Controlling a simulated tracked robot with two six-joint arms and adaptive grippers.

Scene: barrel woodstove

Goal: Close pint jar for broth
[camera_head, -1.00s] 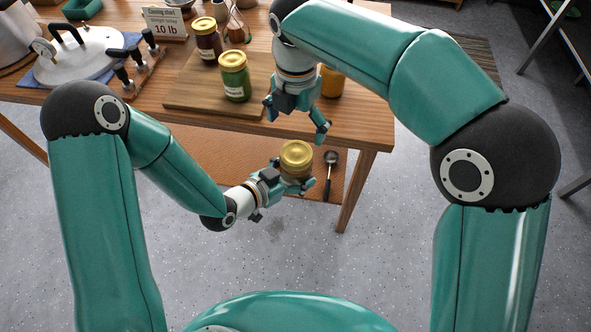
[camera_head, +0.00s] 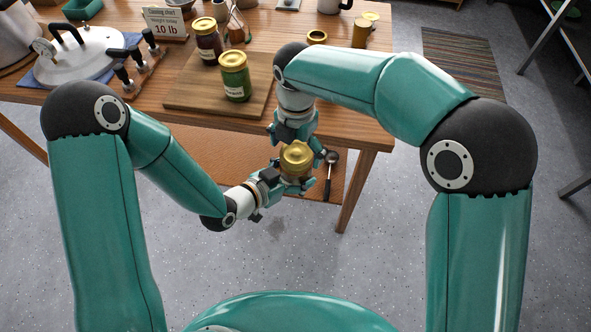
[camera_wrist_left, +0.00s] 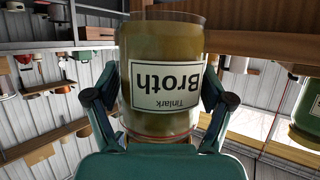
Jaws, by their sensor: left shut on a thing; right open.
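The broth jar (camera_head: 296,160) has a gold lid on top and is held in the air in front of the table's near edge. My left gripper (camera_head: 288,183) is shut around its body.
The wooden table (camera_head: 340,130) has a cutting board (camera_head: 190,95) with a green jar (camera_head: 235,77) and a dark jar (camera_head: 206,42). A pressure canner lid (camera_head: 80,60) lies at left. A gold ring (camera_head: 317,37) is at the back. A ladle (camera_head: 329,170) lies below.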

